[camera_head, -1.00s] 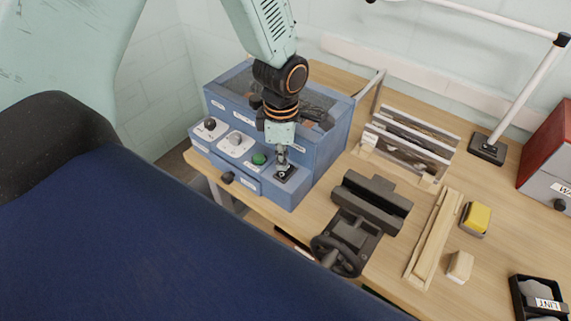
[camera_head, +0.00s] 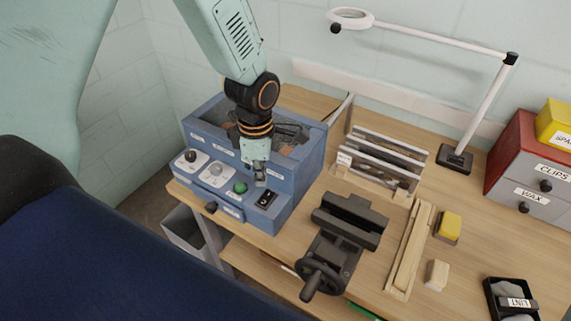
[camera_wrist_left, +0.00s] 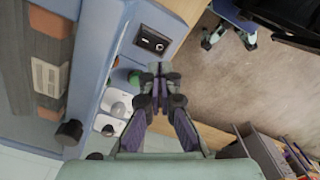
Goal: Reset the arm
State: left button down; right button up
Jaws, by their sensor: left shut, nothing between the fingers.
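My left gripper (camera_head: 260,179) hangs over the control ledge of the blue machine box (camera_head: 305,172), shut and empty. It is just behind the black rocker switch (camera_head: 265,199) and beside the green button (camera_head: 240,187), apart from the switch in the picture. In the left wrist view, the shut fingers (camera_wrist_left: 160,72) point toward the blue panel. The black switch (camera_wrist_left: 152,39) lies beyond their tips, and the green button (camera_wrist_left: 134,77) is partly hidden at their left. My right gripper is not in view.
A dark vise (camera_head: 343,237) stands right of the box. A slotted wooden rack (camera_head: 380,165), a yellow block (camera_head: 450,224), a lint tray (camera_head: 490,300) and a drawer cabinet (camera_head: 530,165) stand farther right. A lamp (camera_head: 480,110) rises behind. A grey bin (camera_head: 182,233) is below.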

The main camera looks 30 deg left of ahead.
pick_arm(q)
jog(key=shift+f, duration=0.1)
jog(key=s+d+f+m, duration=0.4)
jog(key=s+f+m, duration=0.6)
jog(key=s, duration=0.1)
jog(key=s+f+m, duration=0.4)
jog(key=s+m, duration=0.9)
jog(key=s, duration=0.1)
notch_tip(320, 180, down, 22)
jog(key=b, duration=2.2)
jog(key=shift+w, duration=0.1)
